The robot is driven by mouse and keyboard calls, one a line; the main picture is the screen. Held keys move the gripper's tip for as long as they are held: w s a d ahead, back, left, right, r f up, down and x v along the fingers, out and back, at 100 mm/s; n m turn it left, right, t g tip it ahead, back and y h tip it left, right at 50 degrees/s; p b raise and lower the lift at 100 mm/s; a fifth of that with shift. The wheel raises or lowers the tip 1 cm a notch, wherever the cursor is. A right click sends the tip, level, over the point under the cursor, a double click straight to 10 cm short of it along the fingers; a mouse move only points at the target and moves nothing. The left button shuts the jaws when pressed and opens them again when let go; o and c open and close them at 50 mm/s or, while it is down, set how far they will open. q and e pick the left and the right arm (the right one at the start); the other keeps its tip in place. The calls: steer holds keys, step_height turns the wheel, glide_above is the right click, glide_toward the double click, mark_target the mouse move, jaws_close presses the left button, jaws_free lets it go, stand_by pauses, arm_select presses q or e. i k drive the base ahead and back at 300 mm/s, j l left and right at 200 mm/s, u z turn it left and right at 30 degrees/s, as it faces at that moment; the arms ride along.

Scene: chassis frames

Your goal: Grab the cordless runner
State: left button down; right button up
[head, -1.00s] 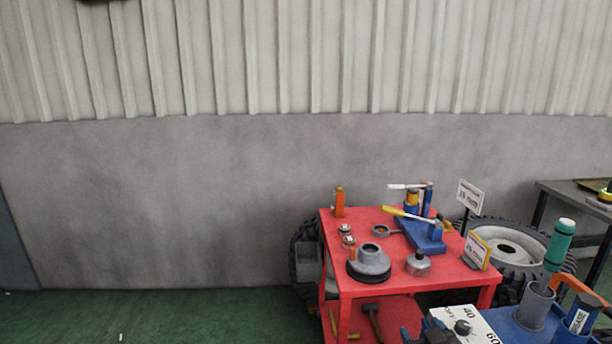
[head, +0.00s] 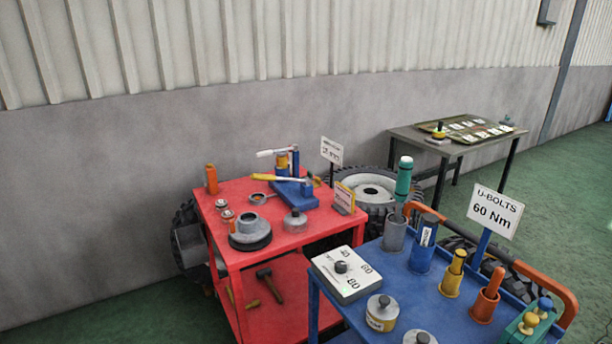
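I cannot tell for sure which thing is the cordless runner. Several upright tools stand in cups on the blue cart (head: 385,277) at the lower right. One has a teal body with a pale top (head: 404,178) and stands in a grey cup (head: 395,235). A yellow tool (head: 456,266) and an orange-brown tool (head: 492,285) stand in cups further right. Neither of my grippers is in view.
A red cart (head: 225,220) with a blue press (head: 296,190) and small parts stands left of the blue cart. A grey table (head: 400,133) with a tray is behind, near a wheel (head: 373,192). A sign (head: 494,211) reads "U-BOLTS 60 Nm". Green floor is open at right.

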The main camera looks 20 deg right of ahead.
mark_target(405, 164)
steer(key=z, duration=1.35)
steer(key=i+j, duration=0.15)
steer(key=j, duration=0.2)
steer(key=i+j, duration=0.15)
steer(key=j, duration=0.25)
steer(key=i+j, duration=0.2)
steer(key=j, duration=0.15)
steer(key=i+j, duration=0.15)
steer(key=j, duration=0.2)
steer(key=i+j, duration=0.15)
steer(key=j, duration=0.25)
steer(key=z, duration=0.05)
